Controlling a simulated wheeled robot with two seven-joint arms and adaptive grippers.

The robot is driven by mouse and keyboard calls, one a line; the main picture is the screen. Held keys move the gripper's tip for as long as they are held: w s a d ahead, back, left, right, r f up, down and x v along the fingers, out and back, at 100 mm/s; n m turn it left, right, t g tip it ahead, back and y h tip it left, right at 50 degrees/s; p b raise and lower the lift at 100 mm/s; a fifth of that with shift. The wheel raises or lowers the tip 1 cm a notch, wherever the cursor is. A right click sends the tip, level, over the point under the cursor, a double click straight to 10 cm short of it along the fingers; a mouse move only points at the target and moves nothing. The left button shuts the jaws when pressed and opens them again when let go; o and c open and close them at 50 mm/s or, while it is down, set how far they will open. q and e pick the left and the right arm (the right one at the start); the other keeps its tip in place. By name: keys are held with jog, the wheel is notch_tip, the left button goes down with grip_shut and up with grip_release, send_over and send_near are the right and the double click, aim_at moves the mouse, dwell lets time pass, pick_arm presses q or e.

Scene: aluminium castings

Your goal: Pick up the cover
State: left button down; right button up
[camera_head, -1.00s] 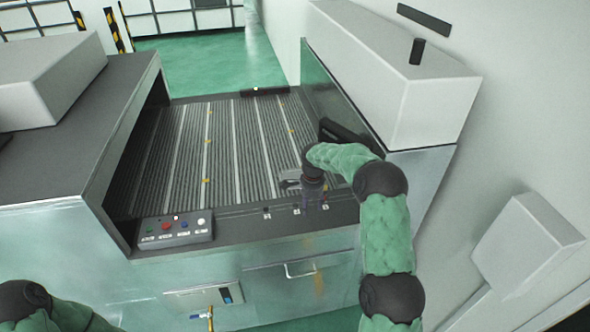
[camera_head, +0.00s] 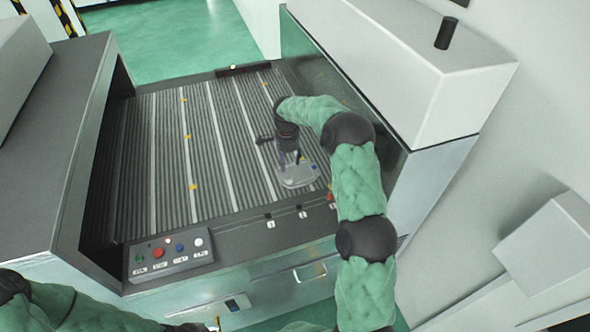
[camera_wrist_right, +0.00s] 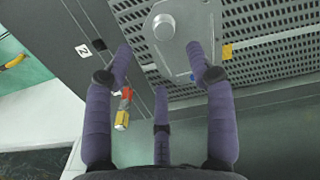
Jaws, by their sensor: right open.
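The cover (camera_head: 299,176) is a light grey metal plate lying on the grooved conveyor bed near its front right. In the right wrist view the cover (camera_wrist_right: 186,45) has a round raised boss and lies just beyond the fingers. My right gripper (camera_head: 290,160) is above the cover, pointing down. In the right wrist view my right gripper (camera_wrist_right: 160,62) has its purple fingers spread, open and empty, with the cover between and past the tips.
A button panel (camera_head: 168,253) sits at the bed's front left. Numbered markers line the front edge (camera_head: 285,232). A tall white housing (camera_head: 430,80) stands at the right and a grey side wall (camera_head: 60,130) at the left. Most of the bed is clear.

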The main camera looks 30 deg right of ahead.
send_over(289, 177)
jog(key=f, duration=0.4)
jog(key=shift+w+a+f+p, duration=0.1)
jog(key=shift+a+p, duration=0.15)
jog(key=shift+p, duration=0.05)
jog(key=shift+f+p, duration=0.4)
jog(key=shift+f, duration=0.1)
jog(key=f, duration=0.1)
jog(key=f+p, duration=0.1)
jog(key=f, duration=0.2)
jog(key=shift+d, duration=0.25)
grip_shut()
